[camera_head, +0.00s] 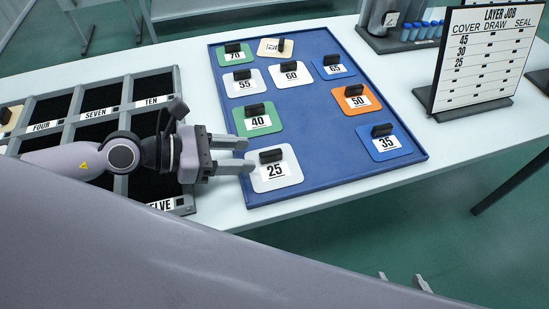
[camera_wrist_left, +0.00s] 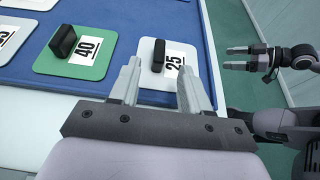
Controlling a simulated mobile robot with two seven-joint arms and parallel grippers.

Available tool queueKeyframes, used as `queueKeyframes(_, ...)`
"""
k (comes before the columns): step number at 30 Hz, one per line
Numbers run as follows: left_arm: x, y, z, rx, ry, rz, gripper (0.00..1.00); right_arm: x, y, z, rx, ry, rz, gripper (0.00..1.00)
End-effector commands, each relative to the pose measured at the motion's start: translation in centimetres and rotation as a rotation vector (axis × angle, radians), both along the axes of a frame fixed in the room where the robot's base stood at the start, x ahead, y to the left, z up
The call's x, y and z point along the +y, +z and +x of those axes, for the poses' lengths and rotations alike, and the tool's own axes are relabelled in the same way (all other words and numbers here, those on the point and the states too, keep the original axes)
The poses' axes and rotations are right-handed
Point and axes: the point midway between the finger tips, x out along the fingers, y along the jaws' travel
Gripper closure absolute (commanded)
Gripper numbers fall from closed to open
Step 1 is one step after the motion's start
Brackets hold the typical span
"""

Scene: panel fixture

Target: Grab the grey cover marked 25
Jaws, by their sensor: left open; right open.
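The pale grey cover marked 25 (camera_head: 291,178) lies flat at the near left corner of the blue tray (camera_head: 330,186), with a black block handle (camera_head: 271,155) on top. My left gripper (camera_head: 250,155) is open and empty, its fingers pointing at the near left side of that handle. In the left wrist view the handle (camera_wrist_left: 158,52) of the cover (camera_wrist_left: 183,50) stands just beyond and between the fingertips (camera_wrist_left: 160,68); I see no contact. My right gripper (camera_head: 403,280) is open and empty, low at the bottom edge, away from the tray; it also shows in the left wrist view (camera_wrist_left: 240,57).
The green cover marked 40 (camera_head: 257,123) lies just beyond the 25 cover, and the blue cover 35 (camera_head: 386,146) to its right. A black compartment rack (camera_head: 70,134) stands left. A LAYER JOB board (camera_head: 487,55) stands right, listing 45, 30, 25.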

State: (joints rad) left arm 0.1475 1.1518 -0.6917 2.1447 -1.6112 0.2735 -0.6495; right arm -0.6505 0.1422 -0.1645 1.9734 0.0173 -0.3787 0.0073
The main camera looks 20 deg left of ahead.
Motion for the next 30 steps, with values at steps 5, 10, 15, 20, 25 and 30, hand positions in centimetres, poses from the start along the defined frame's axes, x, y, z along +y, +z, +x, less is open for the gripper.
queueKeyframes(5, -0.8, -0.1, 0.5, 0.000, 0.000, -0.002, 0.53, 0.0, 0.6, 0.0, -0.010, 0.001, -0.002, 0.26)
queueKeyframes(10, -1.4, -0.2, 1.0, -0.001, -0.001, -0.003, 0.53, -0.1, 0.4, -0.3, 0.002, 0.002, -0.008, 0.26)
queueKeyframes(15, -3.0, -0.5, 2.2, 0.000, 0.000, -0.006, 0.53, -0.3, 1.0, -0.3, 0.004, 0.000, -0.012, 0.26)
queueKeyframes(20, -4.3, -1.3, 3.1, 0.001, 0.001, -0.004, 0.53, -0.4, 1.3, -0.3, 0.001, -0.001, -0.013, 0.26)
queueKeyframes(25, -4.9, -1.7, 3.5, 0.001, 0.001, -0.002, 0.53, -0.4, 1.5, -0.2, -0.001, -0.001, -0.012, 0.26)
queueKeyframes(30, -4.9, -1.8, 3.5, 0.002, 0.001, -0.001, 0.53, -0.4, 1.5, -0.2, -0.002, -0.002, -0.011, 0.26)
